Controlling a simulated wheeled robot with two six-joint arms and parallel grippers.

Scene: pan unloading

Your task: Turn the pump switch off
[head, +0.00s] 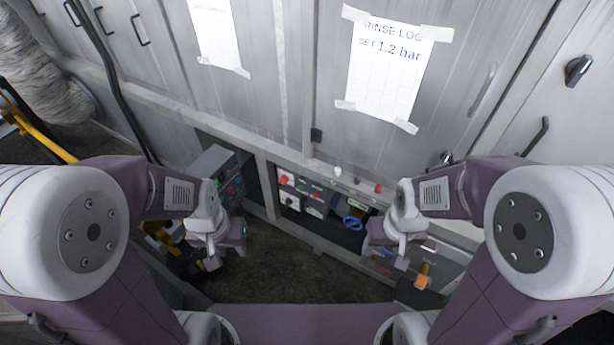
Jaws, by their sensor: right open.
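The pump switch cannot be singled out by label at this size. Small control boxes with red, white and green parts (290,190) sit in the low opening of the metal cabinet, between my two grippers. A grey box with a dark control face (231,184) stands to their left, partly behind my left arm. My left gripper (208,264) hangs low at the left, apart from the boxes; its jaws are too small to read. My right gripper (387,262) hangs at the right, open, in front of the cabinet's lower part. Neither gripper visibly touches a control.
Metal cabinet doors (270,90) fill the back, with a taped "RINSE LOG, set 1.2 bar" sheet (385,75). A rail with small knobs (378,188), a blue coil-like item (353,222) and an orange item (421,281) lie near my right gripper. Dark floor (275,265) between the arms is clear.

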